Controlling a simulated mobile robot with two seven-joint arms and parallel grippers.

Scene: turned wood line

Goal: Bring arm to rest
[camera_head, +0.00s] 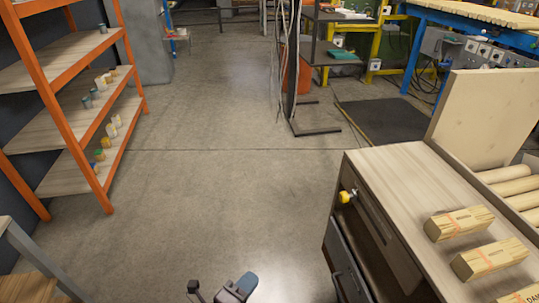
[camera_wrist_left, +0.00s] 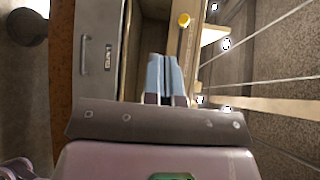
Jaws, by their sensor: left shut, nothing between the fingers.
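My left gripper (camera_head: 246,282) shows at the bottom edge of the head view, over bare floor and to the left of the wooden cabinet (camera_head: 405,165). Only its blue-grey end and a small dark part show there; the arm behind it is cut off by the frame. In the left wrist view the two blue fingers (camera_wrist_left: 165,76) lie together, shut and empty. Behind them in that view is a grey drawer front (camera_wrist_left: 97,60) with a handle. My right gripper is in neither view.
Wrapped wood bundles (camera_head: 459,223) lie on the cabinet, which has a yellow knob (camera_head: 346,196) on its side. An orange-framed shelf (camera_head: 52,110) with small jars stands at left. A dark mat (camera_head: 381,120) lies farther back. The floor (camera_head: 200,190) between is clear.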

